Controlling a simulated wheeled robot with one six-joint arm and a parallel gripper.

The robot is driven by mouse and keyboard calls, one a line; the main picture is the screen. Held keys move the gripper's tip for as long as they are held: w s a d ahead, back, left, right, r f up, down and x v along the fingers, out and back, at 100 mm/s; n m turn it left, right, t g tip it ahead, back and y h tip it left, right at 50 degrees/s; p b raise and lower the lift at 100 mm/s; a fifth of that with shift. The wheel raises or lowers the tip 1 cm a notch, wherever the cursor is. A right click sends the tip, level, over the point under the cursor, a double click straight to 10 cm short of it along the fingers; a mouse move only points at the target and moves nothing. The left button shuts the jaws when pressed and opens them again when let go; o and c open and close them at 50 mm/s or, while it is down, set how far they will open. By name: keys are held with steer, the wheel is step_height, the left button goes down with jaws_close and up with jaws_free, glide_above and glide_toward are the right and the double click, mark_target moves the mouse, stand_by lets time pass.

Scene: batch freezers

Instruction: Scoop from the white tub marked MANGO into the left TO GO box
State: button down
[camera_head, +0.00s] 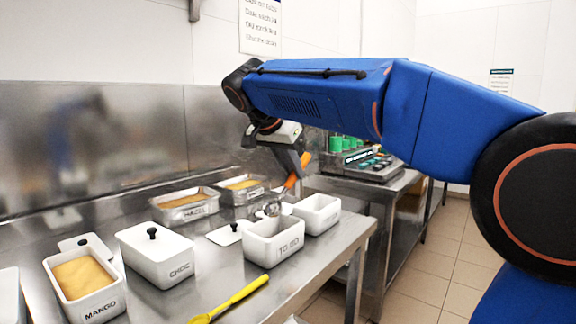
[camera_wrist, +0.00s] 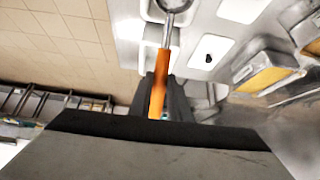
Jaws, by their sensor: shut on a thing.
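The white tub marked MANGO (camera_head: 98,305) stands open at the front left of the steel counter, full of yellow-orange ice cream. The left TO GO box (camera_head: 283,251) is a white open box near the counter's right edge; the right box (camera_head: 325,220) stands behind it to the right. My gripper (camera_head: 298,165) is shut on the orange handle of a metal scoop (camera_head: 272,208), also seen in the wrist view (camera_wrist: 157,88). The scoop's head hangs at or above the left box's back rim. Whether it holds anything I cannot tell.
A lidded CHOC tub (camera_head: 158,257) stands right of the mango tub. Metal pans, one marked HAZEL (camera_head: 187,209), sit at the back. A yellow spatula (camera_head: 228,302) lies in front. White lids (camera_head: 228,233) lie on the counter.

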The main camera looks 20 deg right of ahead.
steer(key=shift+w+d+f+g+y, duration=0.5)
steer(key=shift+d+f+g+y, duration=0.2)
steer(key=shift+y, duration=0.2)
steer(key=shift+w+d+f+g+y, duration=0.25)
steer(key=shift+w+d+g+y, duration=0.1)
steer(key=shift+g+y, duration=0.3)
steer(key=shift+w+d+f+g+y, duration=0.25)
steer(key=shift+d+g+y, duration=0.1)
steer(key=shift+g+y, duration=0.3)
